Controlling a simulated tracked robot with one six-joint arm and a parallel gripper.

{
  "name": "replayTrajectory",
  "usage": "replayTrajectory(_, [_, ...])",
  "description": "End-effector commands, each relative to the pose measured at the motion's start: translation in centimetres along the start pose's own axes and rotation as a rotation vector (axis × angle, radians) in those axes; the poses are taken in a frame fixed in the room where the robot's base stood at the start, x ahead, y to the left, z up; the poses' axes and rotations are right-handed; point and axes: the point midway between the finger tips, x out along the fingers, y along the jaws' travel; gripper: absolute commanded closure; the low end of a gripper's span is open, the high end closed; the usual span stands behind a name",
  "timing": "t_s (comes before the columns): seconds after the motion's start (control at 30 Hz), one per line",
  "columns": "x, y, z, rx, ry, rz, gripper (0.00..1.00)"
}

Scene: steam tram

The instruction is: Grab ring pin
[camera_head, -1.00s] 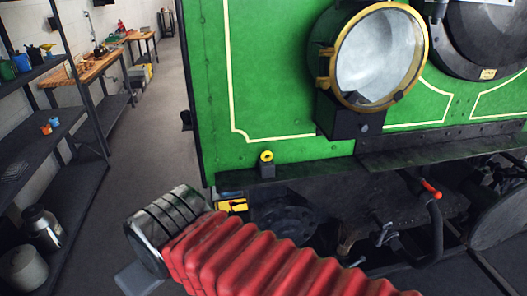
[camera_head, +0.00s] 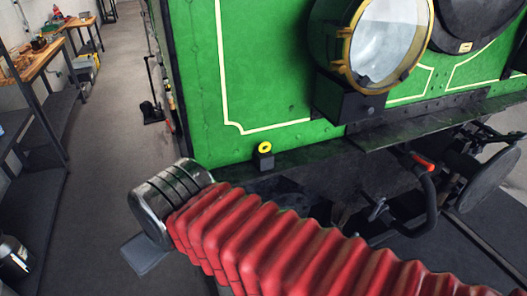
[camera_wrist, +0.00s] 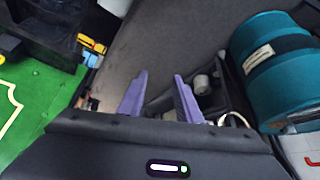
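A yellow ring (camera_head: 264,147), which looks like the ring pin, stands on a small black block on the ledge at the lower front of the green tram (camera_head: 265,75). In the head view my arm, with red bellows and a metal cuff, reaches in from the lower right. Its cuff is left of and below the ring; my gripper itself is hidden there. In the wrist view my gripper (camera_wrist: 160,95) shows two purple fingers, spread apart with nothing between them. I cannot make out the ring surely in the wrist view.
A round lamp (camera_head: 384,45) juts from the tram above right of the ring. A hose with a red handle (camera_head: 423,162) hangs at the right. Workbenches (camera_head: 35,65) line the left wall; the floor between is mostly clear. The wrist view shows a teal cylinder (camera_wrist: 275,60) and yellow items (camera_wrist: 91,47).

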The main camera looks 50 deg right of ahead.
Motion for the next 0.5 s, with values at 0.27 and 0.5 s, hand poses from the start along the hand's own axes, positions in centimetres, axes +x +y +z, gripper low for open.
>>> replayTrajectory(0.27, [0.4, 1.8, -0.6, 0.021, 0.022, 0.015, 0.53])
replayTrajectory(0.5, [3.8, 7.6, -4.5, 0.071, 0.116, 0.124, 0.42])
